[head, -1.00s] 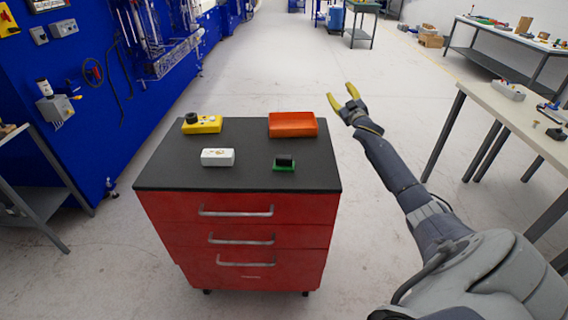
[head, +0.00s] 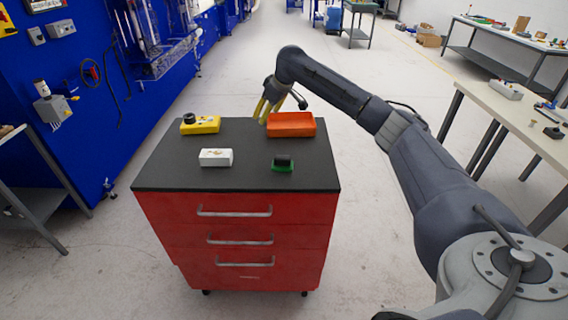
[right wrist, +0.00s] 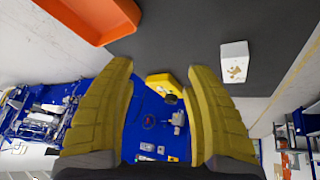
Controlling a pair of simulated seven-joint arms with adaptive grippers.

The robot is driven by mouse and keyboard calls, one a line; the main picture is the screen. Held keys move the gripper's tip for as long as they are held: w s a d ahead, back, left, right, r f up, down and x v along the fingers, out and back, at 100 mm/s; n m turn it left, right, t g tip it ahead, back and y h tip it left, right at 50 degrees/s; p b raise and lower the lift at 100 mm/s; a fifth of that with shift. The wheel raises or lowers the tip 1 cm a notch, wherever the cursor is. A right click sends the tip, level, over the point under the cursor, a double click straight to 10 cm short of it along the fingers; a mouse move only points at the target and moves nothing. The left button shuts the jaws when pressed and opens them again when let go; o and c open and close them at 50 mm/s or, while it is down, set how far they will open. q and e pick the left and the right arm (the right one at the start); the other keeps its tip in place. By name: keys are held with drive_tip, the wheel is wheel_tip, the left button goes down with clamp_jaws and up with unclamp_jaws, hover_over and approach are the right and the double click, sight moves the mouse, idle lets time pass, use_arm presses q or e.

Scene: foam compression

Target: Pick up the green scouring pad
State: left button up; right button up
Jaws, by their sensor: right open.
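The green scouring pad (head: 283,168) has a black block on its top. It lies on the near right part of the cabinet's black top (head: 240,182) in the head view. My right gripper (head: 263,116) has yellow fingers and hangs over the far part of the top, just left of the orange tray (head: 291,124). It is open and empty; the right wrist view shows its two fingers (right wrist: 160,115) well apart. The pad is not seen in the right wrist view. My left gripper is not in view.
A yellow box with a black knob (head: 201,124) stands at the far left of the top; it also shows in the right wrist view (right wrist: 163,84). A white box (head: 216,157) lies left of the pad. The middle of the top is bare.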

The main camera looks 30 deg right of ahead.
sight(282, 156)
drive_tip(key=s+a+r+n+g+h, duration=0.1)
drive_tip(key=s+r+n+g, duration=0.15)
drive_tip(key=s, duration=0.35)
drive_tip(key=s+r+n+g, duration=0.1)
drive_tip(key=s+n+g, duration=0.25)
drive_tip(key=s, duration=0.25)
drive_tip(key=shift+m, duration=0.4)
drive_tip(key=f, duration=1.6)
drive_tip(key=shift+w+a+f, duration=0.1)
drive_tip(key=shift+a+f, duration=0.1)
drive_tip(key=shift+f, duration=0.15)
drive_tip(key=shift+c, duration=0.5)
clamp_jaws()
